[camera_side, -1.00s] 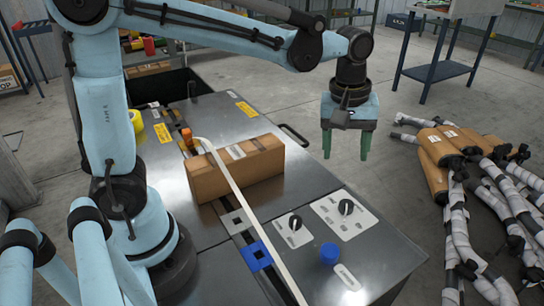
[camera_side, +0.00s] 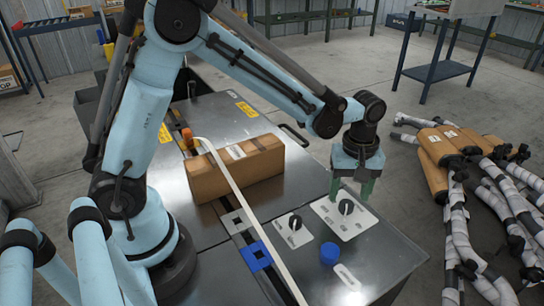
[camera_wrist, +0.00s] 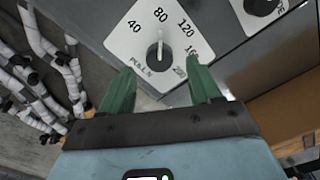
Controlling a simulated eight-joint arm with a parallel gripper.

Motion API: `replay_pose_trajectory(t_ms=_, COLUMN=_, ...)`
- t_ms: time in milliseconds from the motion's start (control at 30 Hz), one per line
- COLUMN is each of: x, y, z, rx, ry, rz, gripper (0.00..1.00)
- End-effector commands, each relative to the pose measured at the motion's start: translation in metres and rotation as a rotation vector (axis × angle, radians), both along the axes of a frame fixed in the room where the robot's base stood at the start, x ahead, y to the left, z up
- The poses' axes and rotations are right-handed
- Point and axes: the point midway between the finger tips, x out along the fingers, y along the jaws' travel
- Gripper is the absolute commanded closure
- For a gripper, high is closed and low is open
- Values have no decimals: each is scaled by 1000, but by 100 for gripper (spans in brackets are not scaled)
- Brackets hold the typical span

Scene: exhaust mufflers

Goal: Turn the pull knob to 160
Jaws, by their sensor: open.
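The pull knob (camera_wrist: 157,52) is a dark round knob on a white plate (camera_wrist: 128,40) marked 40, 80, 120, 160 and 200, with "PULL N" lettering. Its pale pointer line points up in the wrist view, close to 80. In the side view the knob (camera_side: 346,207) is the right one of two on the steel bench top. My gripper (camera_wrist: 160,68) has green fingers spread apart with nothing between them. In the side view my gripper (camera_side: 351,194) hangs just above and behind the knob. The fingertips appear apart from the knob.
A second knob (camera_side: 295,222) on its own plate is to the left. A blue button (camera_side: 329,253) stands in front. Wrapped mufflers (camera_side: 462,190) lie on the right.

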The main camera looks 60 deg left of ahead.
Motion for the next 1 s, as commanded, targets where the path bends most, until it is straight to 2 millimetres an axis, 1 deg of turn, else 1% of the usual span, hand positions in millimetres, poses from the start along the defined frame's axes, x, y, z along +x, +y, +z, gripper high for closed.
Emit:
replay_pose_trajectory(t_ms=33, x=0, y=0, z=-7, rx=0, ry=0, rz=0, gripper=37)
replay_pose_trajectory(t_ms=100, x=0, y=0, z=-15, rx=0, ry=0, rz=0, gripper=37)
replay_pose_trajectory(t_ms=200, x=0, y=0, z=-22, rx=0, ry=0, rz=0, gripper=37)
replay_pose_trajectory(t_ms=333, x=0, y=0, z=-27, rx=0, ry=0, rz=0, gripper=37)
replay_pose_trajectory(t_ms=567, x=0, y=0, z=-27, rx=0, ry=0, rz=0, gripper=37)
replay_pose_trajectory(t_ms=600, x=0, y=0, z=-27, rx=0, ry=0, rz=0, gripper=40)
replay_pose_trajectory(t_ms=667, x=0, y=0, z=-27, rx=0, ry=0, rz=0, gripper=50)
replay_pose_trajectory(t_ms=933, x=0, y=0, z=-27, rx=0, ry=0, rz=0, gripper=91)
replay_pose_trajectory(t_ms=967, x=0, y=0, z=-27, rx=0, ry=0, rz=0, gripper=93)
replay_pose_trajectory(t_ms=1000, x=0, y=0, z=-27, rx=0, ry=0, rz=-1, gripper=93)
